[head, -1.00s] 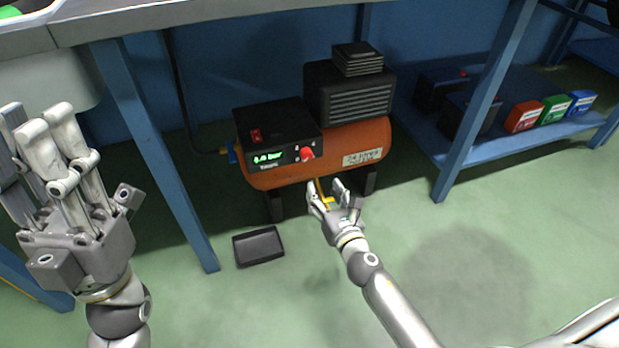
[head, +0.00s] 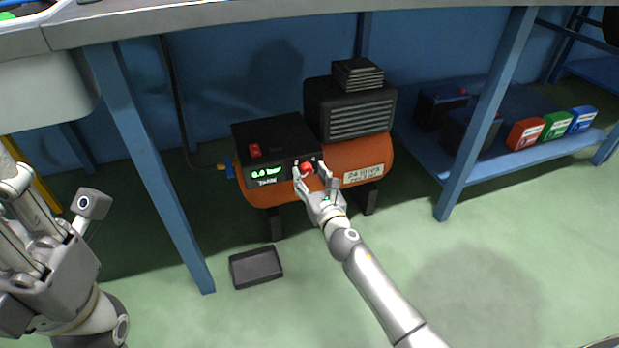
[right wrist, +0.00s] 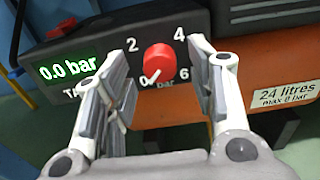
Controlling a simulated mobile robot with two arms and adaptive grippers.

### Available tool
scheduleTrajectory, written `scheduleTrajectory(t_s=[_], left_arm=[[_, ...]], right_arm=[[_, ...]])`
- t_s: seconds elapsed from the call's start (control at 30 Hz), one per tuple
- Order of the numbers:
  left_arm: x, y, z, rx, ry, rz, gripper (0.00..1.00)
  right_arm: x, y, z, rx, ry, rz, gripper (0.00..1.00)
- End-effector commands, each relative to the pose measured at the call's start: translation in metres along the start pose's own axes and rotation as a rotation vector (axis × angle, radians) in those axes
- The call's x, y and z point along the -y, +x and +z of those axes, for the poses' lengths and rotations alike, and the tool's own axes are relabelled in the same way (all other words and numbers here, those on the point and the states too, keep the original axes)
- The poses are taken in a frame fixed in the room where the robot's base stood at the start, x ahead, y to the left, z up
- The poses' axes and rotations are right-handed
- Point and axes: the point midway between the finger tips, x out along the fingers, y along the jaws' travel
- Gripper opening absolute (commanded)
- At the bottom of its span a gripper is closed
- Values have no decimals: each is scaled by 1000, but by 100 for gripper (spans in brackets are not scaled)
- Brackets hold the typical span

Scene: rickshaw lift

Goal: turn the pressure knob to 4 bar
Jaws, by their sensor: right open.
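The red pressure knob (right wrist: 160,62) is on the front of the compressor's black control box (head: 277,139). Its scale carries 0, 2, 4 and 6, and its white pointer is toward 0. The green display (right wrist: 68,68) reads 0.0 bar. My right gripper (head: 316,172) is open, with its fingers on either side of the knob and gaps to it in the right wrist view (right wrist: 163,78). The knob also shows between the fingers in the head view (head: 306,168). My left gripper (head: 40,215) is partly cut off at the left edge, and its fingertips are out of frame.
The orange tank (head: 355,158) stands under the bench, between blue legs (head: 150,165). A black tray (head: 256,267) lies on the floor in front. A blue shelf (head: 500,159) at right holds batteries and coloured boxes. A grey bench top (head: 250,22) overhangs above.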

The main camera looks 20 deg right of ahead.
Motion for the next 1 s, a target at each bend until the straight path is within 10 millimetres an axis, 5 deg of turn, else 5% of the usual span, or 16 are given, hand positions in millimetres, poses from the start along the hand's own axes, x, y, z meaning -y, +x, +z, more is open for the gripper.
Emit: scheduleTrajectory(t_s=[0.43, 0.8, 1.0], left_arm=[[-1, 2, -1, -8, 1, 5, 29], [0, 2, -1, -10, 1, 0, 29], [0, 2, -1, -10, 1, -1, 29]], right_arm=[[0, 8, 0, -1, 1, 0, 49], [0, 8, 0, -1, 1, 0, 3], [0, 8, 0, -1, 16, 0, 3]])
